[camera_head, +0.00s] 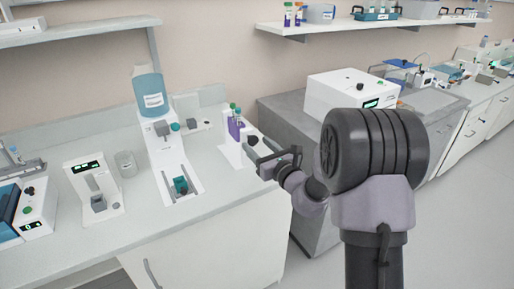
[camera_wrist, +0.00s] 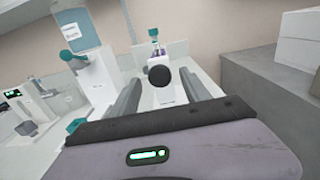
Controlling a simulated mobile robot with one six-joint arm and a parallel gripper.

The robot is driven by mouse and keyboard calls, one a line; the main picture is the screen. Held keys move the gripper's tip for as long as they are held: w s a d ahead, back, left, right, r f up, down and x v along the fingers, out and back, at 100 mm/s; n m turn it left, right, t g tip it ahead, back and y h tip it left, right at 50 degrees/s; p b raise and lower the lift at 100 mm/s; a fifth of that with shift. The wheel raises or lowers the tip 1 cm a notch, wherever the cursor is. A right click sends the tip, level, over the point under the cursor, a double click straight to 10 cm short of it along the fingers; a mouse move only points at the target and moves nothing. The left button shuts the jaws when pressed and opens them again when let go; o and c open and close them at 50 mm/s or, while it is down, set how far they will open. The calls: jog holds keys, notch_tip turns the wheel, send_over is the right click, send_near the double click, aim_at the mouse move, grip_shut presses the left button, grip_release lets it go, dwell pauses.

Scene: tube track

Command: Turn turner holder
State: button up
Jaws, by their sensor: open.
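A white holder (camera_head: 234,155) with purple-bodied tubes stands near the right end of the left bench. In the wrist view the holder (camera_wrist: 158,62) is straight ahead, with a round black knob (camera_wrist: 160,76) facing me. A dark knob (camera_head: 253,140) also shows beside the holder in the head view. My gripper (camera_head: 258,162) is open and empty at the bench's right end. In the wrist view its two grey fingers (camera_wrist: 163,88) appear on either side of the knob, apart from it. The exact depth between fingertips and knob is hard to tell.
A white dispenser with a teal bottle (camera_head: 150,92) stands left of the holder, with a green-teal part (camera_head: 180,185) on its track. A small white device (camera_head: 95,190) and a beaker (camera_head: 125,163) are further left. A grey counter (camera_head: 290,120) lies to the right.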

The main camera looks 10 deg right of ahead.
jog(key=shift+w+a, duration=0.15)
jog(key=shift+w, duration=0.3)
grip_shut()
